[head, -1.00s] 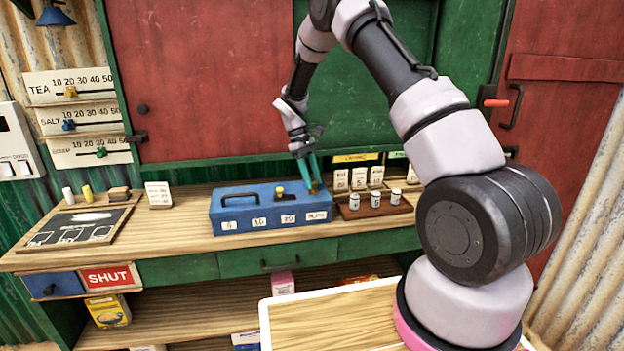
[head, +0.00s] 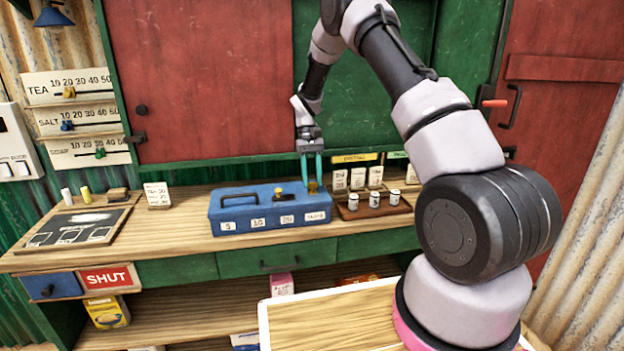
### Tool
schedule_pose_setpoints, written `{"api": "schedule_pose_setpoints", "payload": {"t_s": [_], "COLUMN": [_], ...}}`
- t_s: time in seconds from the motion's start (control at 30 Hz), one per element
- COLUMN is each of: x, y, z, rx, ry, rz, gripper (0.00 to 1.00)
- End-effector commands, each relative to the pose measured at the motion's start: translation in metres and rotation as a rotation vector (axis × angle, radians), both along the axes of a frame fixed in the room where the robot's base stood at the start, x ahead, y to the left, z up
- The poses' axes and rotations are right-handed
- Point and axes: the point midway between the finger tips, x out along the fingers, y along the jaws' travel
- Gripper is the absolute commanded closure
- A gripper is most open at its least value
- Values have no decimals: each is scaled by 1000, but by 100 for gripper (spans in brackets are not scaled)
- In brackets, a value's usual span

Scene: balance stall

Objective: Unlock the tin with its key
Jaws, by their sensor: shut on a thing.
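The blue tin (head: 240,212) stands on the wooden counter, with a dark handle on its lid and number labels along its front. A small yellow knob-like piece (head: 278,191) sits on its lid, right of the handle. My gripper (head: 312,184) points straight down over the tin's right end, its teal fingers shut on a small brass-coloured thing, which looks like the key (head: 312,187). The key is small and partly hidden by the fingers. I cannot tell whether it touches the tin.
A brown tray (head: 376,208) with several small white weights stands close on the right, with label cards behind it.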

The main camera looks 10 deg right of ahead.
Motion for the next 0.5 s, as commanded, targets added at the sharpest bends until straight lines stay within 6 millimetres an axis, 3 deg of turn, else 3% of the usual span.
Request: {"api": "schedule_pose_setpoints", "payload": {"t_s": [0.47, 0.5], "x": [1, 1], "y": [0, 0], "z": [1, 1], "rx": [0, 0], "ry": [-4, -4], "rz": [-13, -13], "gripper": [100, 52]}}
